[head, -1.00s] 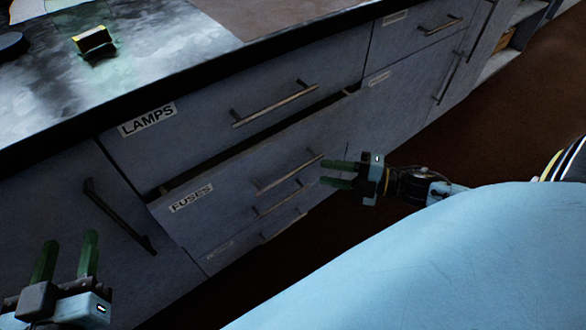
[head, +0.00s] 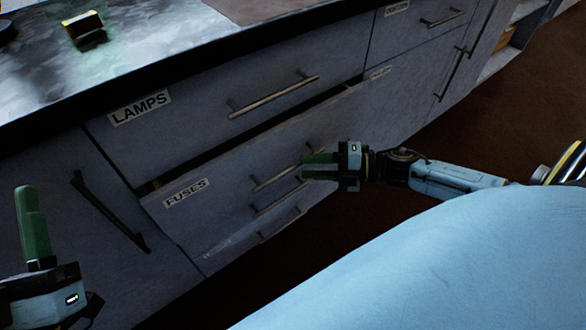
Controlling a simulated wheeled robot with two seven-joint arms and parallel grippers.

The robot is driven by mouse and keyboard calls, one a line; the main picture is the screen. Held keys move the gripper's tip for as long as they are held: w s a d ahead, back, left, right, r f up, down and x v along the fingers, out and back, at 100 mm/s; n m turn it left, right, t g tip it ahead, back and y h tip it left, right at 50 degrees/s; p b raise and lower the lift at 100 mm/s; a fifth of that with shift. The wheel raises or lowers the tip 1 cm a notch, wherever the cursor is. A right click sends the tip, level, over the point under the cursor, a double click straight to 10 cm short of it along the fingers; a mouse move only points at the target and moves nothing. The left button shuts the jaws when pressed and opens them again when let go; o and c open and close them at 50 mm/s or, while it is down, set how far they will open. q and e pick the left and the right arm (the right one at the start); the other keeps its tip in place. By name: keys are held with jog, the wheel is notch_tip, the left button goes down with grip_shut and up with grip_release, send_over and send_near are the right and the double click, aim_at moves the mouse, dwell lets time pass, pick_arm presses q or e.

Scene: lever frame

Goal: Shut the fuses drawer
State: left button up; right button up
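The fuses drawer (head: 225,190), a grey front labelled FUSES, stands a little way out, with a dark gap along its top edge. Its bar handle (head: 272,180) shows left of my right gripper. My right gripper (head: 304,166) has its green fingers together, in front of the right end of that handle and hiding it. I cannot tell whether the fingertips touch the handle or the drawer. My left gripper (head: 27,190) is at the lower left, its fingers together and pointing up, away from the drawer, with nothing seen in it.
The lamps drawer (head: 200,118) above is flush, with its own bar handle (head: 273,95). A cabinet door with a dark handle (head: 108,212) is at the left. A small yellow-topped box (head: 84,27) sits on the worktop (head: 160,45). Brown floor (head: 490,130) is clear at the right.

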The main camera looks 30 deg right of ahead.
aim_at(293, 167)
jog(key=shift+b+x, duration=0.6)
jog(key=shift+x, duration=1.75)
pick_arm(q)
jog(key=shift+s+a+r+t+h, duration=0.1)
jog(key=shift+s+r+t+h, duration=0.1)
jog(key=shift+s+r+t, duration=0.3)
jog(key=shift+s+a+r+t+h, duration=0.1)
jog(key=shift+s+r+t+h, duration=0.15)
jog(key=shift+t, duration=0.45)
jog(key=shift+f, duration=0.1)
pick_arm(e)
grip_shut()
